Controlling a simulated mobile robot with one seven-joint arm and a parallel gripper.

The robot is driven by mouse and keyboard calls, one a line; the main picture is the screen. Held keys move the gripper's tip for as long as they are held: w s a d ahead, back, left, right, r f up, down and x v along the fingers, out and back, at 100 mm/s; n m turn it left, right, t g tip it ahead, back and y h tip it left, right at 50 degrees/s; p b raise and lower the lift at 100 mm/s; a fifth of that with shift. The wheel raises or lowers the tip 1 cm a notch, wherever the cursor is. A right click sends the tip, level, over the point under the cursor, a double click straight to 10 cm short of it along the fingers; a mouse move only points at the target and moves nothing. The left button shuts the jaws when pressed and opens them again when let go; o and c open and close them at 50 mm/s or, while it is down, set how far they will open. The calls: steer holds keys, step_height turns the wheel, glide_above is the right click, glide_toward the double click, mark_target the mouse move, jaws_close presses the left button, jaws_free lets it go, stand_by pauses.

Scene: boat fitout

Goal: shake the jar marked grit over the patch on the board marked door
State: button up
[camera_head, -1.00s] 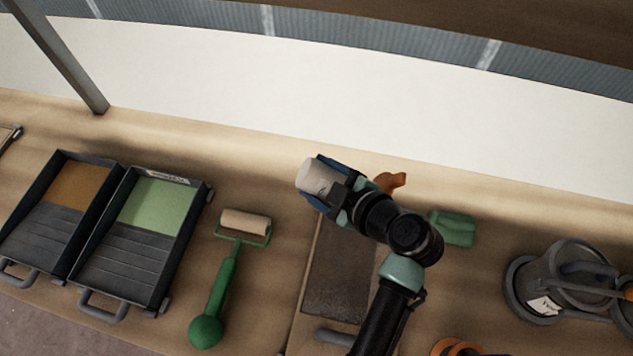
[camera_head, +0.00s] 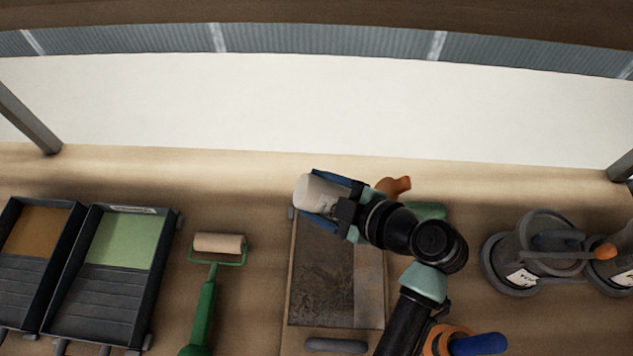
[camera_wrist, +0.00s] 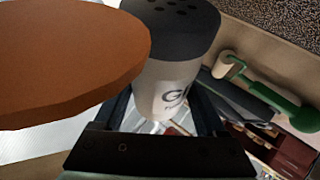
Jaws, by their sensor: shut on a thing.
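My gripper (camera_head: 325,195) is shut on a pale jar (camera_head: 313,192). In the wrist view the jar (camera_wrist: 168,85) has a black cap with holes and a label starting with "G"; the rest of the label is hidden. The jar looks tilted, above the back end of a board (camera_head: 372,285). The board has a dark, rough patch (camera_head: 325,275) and a lighter strip on its right. My gripper and arm hide part of the board's back and right side. I cannot read a door mark on it. No falling grit is visible.
A green-handled roller (camera_head: 218,245) and two paint trays, one green (camera_head: 125,240) and one brown (camera_head: 38,230), lie left. Grey pots (camera_head: 530,250) stand right. An orange thing (camera_head: 396,186) is behind my wrist. A large orange-brown disc (camera_wrist: 70,60) fills the wrist view's left.

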steer(key=shift+s+r+p, duration=0.2)
steer(key=shift+s+r, duration=0.05)
steer(key=shift+s, duration=0.4)
steer(key=shift+s+r+p, duration=0.2)
steer(key=shift+s+r, duration=0.05)
steer(key=shift+s, duration=0.35)
steer(key=shift+s+f+b, duration=0.8)
steer(key=shift+s, duration=5.95)
steer(key=shift+w+r+b, duration=0.25)
steer(key=shift+w+b, duration=0.1)
steer(key=shift+w, duration=1.9)
steer(key=shift+w+r+b, duration=0.25)
steer(key=shift+w+b, duration=0.05)
steer(key=shift+w, duration=1.95)
steer(key=shift+w+r+b, duration=0.25)
steer(key=shift+w+b, duration=0.1)
steer(key=shift+w, duration=1.9)
steer(key=shift+w+f+b, duration=0.35)
steer(key=shift+w+b, duration=0.35)
steer(key=shift+w, duration=0.2)
steer(key=shift+w+f+b, duration=0.35)
steer(key=shift+w+b, duration=0.3)
steer(key=shift+w, duration=0.75)
